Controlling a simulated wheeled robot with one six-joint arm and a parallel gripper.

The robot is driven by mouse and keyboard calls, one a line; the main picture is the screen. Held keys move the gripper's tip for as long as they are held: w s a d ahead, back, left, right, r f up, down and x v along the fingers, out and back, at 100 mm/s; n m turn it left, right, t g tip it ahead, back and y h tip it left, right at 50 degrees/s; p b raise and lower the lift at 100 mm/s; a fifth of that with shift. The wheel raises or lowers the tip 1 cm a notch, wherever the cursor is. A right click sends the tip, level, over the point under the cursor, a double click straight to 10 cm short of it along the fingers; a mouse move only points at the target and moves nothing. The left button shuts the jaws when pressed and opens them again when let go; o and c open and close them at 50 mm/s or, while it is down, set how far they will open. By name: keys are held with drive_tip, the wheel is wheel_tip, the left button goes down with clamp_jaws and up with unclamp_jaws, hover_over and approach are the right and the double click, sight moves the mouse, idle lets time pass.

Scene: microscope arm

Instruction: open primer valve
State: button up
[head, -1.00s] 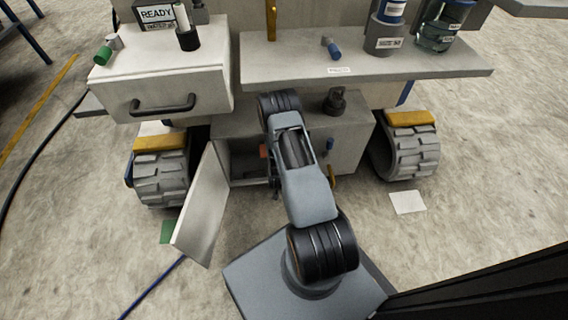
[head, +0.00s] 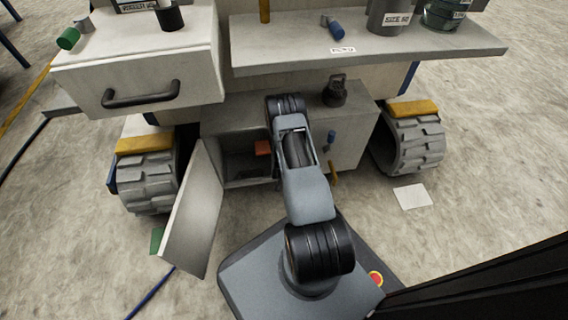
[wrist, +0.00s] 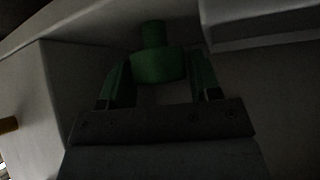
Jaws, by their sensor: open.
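In the dark wrist view, a green round fitting (wrist: 155,66) with a narrower stub on top is in front of my gripper (wrist: 158,74). It may be the primer valve; no label shows. My two fingers are apart, one on each side of it, and I cannot tell whether they touch it. In the head view, my arm reaches to the low grey cabinet (head: 348,150), and its upper part hides my gripper and the green fitting.
The cabinet door (head: 195,215) hangs open at left, with an orange block (head: 262,148) inside.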

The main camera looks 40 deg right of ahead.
drive_tip(key=shift+c, duration=0.2)
drive_tip(key=c, duration=0.6)
drive_tip(key=n+t+y, duration=0.1)
drive_tip(key=n+y, duration=0.1)
drive_tip(key=n, duration=0.1)
drive_tip(key=shift+d+n+t+y, duration=0.1)
drive_tip(key=shift+n+t+y, duration=0.2)
drive_tip(key=shift+n, duration=0.1)
drive_tip(key=shift+n+t+y, duration=0.3)
drive_tip(key=shift+n+y, duration=1)
drive_tip(key=shift+n, duration=0.4)
